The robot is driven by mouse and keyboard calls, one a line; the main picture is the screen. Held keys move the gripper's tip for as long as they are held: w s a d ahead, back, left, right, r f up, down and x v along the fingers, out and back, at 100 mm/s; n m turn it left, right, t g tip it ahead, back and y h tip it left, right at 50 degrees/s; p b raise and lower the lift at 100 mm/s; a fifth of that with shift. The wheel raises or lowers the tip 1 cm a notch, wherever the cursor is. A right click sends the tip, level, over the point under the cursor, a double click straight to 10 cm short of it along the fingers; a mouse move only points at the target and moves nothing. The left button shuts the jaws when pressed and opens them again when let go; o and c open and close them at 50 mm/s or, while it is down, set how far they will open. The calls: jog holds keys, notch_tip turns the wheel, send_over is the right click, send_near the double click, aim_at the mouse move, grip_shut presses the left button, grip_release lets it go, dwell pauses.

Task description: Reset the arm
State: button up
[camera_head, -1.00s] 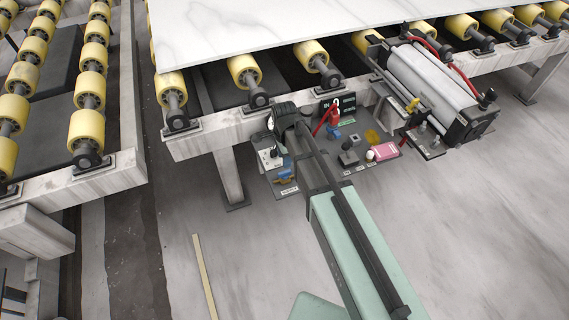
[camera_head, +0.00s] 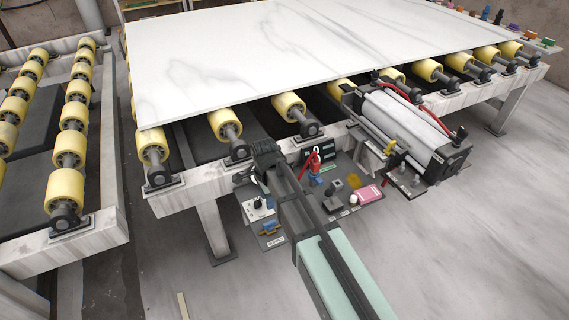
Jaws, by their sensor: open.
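My arm reaches up from the bottom of the head view, with a pale green link and a dark forearm. My gripper (camera_head: 250,176) is at the far end of it, in front of the roller frame and over the left part of the small tool shelf. Its fingers are small and partly hidden by the wrist. I see nothing held in it. The white stone slab (camera_head: 300,50) lies flat on the yellow rollers, beyond my gripper and apart from it.
The tool shelf (camera_head: 272,241) carries a red-handled tool (camera_head: 312,163), a pink bottle (camera_head: 366,194) and small items. A white cylinder unit (camera_head: 405,125) is mounted at its right. A second roller frame (camera_head: 70,245) stands left. The floor at right is clear.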

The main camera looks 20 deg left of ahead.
jog(key=s+d+f+n+g, duration=0.1)
jog(key=s+d+f+n, duration=0.5)
jog(key=d+f, duration=0.5)
jog(key=s+d+f+n+g, duration=0.1)
jog(key=s+d+f+n, duration=0.3)
jog(key=d+f+n, duration=0.6)
jog(key=s+d+f+m+g, duration=0.2)
jog(key=s+d+f, duration=0.4)
jog(key=s+d, duration=0.4)
jog(key=s+d+f+m+g, duration=0.2)
jog(key=s+d+f+m, duration=0.2)
jog(key=s+d, duration=0.7)
notch_tip(320, 180, down, 2)
jog(key=shift+d+f+m+g, duration=0.1)
jog(key=shift+d+m+g, duration=0.3)
jog(key=shift+d, duration=0.2)
